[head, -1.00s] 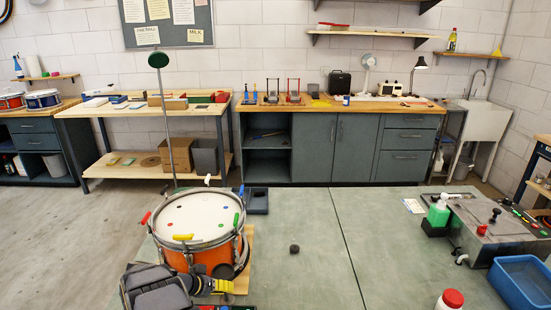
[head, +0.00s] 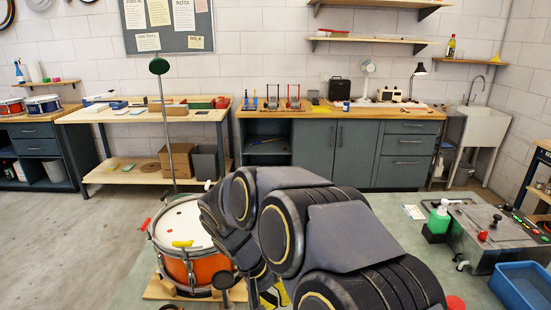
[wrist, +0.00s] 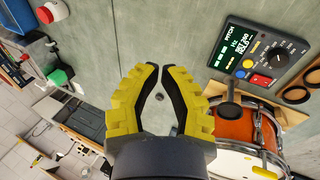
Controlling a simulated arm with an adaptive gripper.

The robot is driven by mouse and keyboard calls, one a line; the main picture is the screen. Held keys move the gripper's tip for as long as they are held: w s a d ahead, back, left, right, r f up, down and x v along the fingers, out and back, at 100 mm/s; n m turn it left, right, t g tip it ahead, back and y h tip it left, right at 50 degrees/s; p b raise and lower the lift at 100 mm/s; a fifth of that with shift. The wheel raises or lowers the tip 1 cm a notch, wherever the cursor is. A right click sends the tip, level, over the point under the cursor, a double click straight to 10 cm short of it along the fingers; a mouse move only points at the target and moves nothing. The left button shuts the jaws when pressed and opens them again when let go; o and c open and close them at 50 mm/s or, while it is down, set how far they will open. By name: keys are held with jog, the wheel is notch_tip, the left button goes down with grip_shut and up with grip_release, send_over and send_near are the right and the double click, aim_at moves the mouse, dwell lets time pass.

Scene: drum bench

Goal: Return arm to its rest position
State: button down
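My gripper (wrist: 161,68) has yellow fingers with black pads. In the wrist view its fingertips come together, with a narrow empty gap between the pads further back. Nothing is held. Bare green-grey bench top (wrist: 150,30) lies beyond the fingers. In the head view my dark arm spans the middle foreground and hides most of the gripper. The orange drum (head: 178,266) with a white head stands on a wooden base at the left of my arm, its right side hidden. The drum (wrist: 238,128) also shows right of the gripper in the wrist view, apart from it.
A pitch meter (wrist: 262,62) lies near the drum. A lamp on a tall stand (head: 160,66) rises behind the drum. Bench top between arm and bottle is clear.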

jog(key=s+d+r+g+y, duration=0.1)
jog(key=s+d+r, duration=0.1)
jog(key=s, duration=0.6)
jog(key=s+d+r+g+y, duration=0.1)
jog(key=s+d, duration=0.3)
jog(key=s, duration=0.5)
jog(key=s+d+r+y, duration=0.2)
jog(key=s+d+r, duration=0.1)
jog(key=s, duration=0.5)
jog(key=shift+s+d+r+g, duration=0.3)
jog(key=shift+s+d+g, duration=0.1)
jog(key=shift+d, duration=0.1)
